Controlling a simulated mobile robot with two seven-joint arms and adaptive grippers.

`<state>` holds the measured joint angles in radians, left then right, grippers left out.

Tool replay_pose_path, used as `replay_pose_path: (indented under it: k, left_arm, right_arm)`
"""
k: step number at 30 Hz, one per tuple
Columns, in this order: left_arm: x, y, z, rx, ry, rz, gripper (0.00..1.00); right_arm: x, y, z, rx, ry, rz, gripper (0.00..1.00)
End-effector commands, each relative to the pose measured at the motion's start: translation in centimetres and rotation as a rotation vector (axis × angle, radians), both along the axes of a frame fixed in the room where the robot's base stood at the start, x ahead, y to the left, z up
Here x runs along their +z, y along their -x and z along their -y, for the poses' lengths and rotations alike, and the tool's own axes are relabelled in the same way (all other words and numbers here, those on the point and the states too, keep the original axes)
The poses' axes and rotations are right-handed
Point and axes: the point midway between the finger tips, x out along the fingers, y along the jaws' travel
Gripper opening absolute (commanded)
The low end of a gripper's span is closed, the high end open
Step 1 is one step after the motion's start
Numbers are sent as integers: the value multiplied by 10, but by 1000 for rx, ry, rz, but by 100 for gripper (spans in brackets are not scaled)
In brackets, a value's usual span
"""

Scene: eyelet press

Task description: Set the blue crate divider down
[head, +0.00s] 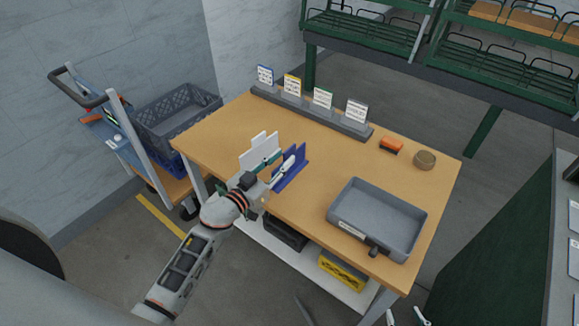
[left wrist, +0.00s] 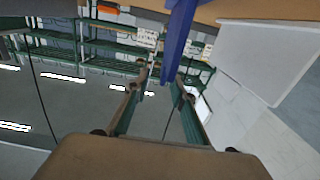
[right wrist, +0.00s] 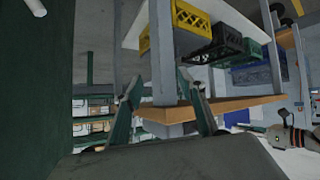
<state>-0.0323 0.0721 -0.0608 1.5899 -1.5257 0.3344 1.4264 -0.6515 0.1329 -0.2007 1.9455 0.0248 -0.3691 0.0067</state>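The blue crate divider (head: 291,170) stands upright on the wooden table (head: 225,135), near its front edge. In the left wrist view the divider (left wrist: 178,45) is seen edge-on, near and between the fingertips. My left gripper (head: 277,172) is at the divider's near side in the head view. Its fingers (left wrist: 160,78) are spread, with a gap beside the divider. Whether the right-hand finger touches it I cannot tell. My right gripper (right wrist: 160,88) is open and empty, low in front of the table; its tips (head: 408,318) show at the head view's bottom edge.
A white stepped panel (head: 259,151) stands just left of the divider. A grey tray (head: 346,227) lies at the table's right. A label rack (head: 320,118), an orange item (head: 391,145) and a round tin (head: 425,160) sit behind. A cart with a grey crate (head: 178,112) stands left.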

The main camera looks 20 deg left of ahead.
Motion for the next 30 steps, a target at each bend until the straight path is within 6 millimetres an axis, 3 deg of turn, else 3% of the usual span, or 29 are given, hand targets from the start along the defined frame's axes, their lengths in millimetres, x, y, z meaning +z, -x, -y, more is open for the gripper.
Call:
replay_pose_path:
  k: [9,19,22,30]
  left_arm:
    - [-5,-41,9,0,-1,1,25]
    - [-4,-48,12,1,-2,1,25]
    - [-4,-48,12,1,-2,1,2]
    - [-4,-48,12,1,-2,1,0]
  right_arm:
    - [-3,-4,-10,15,-15,22,40]
    - [-3,-5,-7,13,-10,24,40]
    - [-5,-5,-7,12,-9,21,40]
    - [-8,-3,-6,12,-7,14,40]
